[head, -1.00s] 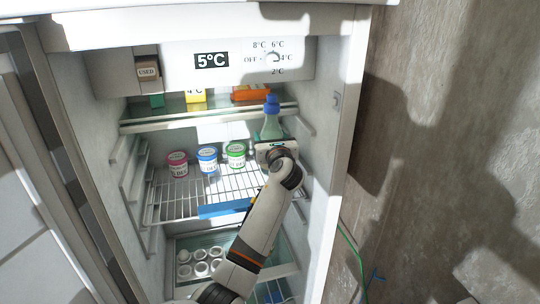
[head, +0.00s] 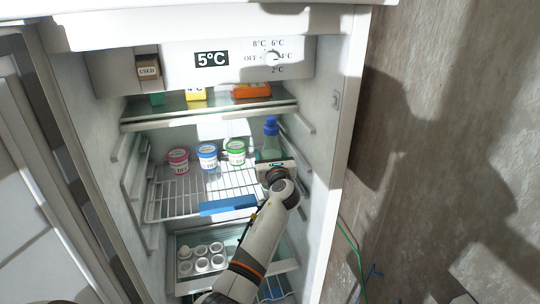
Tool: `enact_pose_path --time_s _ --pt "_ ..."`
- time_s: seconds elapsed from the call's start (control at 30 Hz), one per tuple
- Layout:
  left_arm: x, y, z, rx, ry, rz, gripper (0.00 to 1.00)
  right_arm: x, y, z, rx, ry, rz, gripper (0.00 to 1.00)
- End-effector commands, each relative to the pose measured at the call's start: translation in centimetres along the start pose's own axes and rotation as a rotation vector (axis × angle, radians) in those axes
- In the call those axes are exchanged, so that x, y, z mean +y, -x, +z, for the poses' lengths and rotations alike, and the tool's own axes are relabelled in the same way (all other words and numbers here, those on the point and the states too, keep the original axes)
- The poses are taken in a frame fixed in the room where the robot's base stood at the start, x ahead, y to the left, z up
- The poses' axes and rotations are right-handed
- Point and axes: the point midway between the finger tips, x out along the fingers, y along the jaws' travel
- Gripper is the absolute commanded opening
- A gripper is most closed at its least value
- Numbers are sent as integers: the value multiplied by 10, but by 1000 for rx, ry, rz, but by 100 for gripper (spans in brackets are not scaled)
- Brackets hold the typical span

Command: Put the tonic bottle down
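The fingers are mostly hidden behind the gripper's body. The bottle's base is hidden too, so I cannot tell whether it touches the shelf. My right gripper is not in view.
Pink (head: 178,162), blue (head: 207,157) and green (head: 236,152) labelled tubs stand left of the bottle. A glass shelf (head: 150,124) is above. A blue strip (head: 227,205) edges the wire shelf. The fridge's right wall is close.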

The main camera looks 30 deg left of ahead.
Motion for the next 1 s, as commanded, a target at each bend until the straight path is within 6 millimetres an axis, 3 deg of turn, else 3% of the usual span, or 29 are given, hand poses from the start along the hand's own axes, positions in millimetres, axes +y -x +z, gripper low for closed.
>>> enact_pose_path --time_s 0.07,0.1,0.2,0.63,1.0 --pt "0 0 -1 6 1 0 12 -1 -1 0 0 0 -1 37" --pt "0 0 3 0 -1 0 66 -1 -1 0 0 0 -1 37" --pt "0 0 2 0 -1 0 82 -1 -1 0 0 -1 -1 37" --pt "0 7 1 0 -2 1 84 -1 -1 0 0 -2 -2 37" --pt "0 79 2 0 1 2 84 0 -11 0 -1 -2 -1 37"
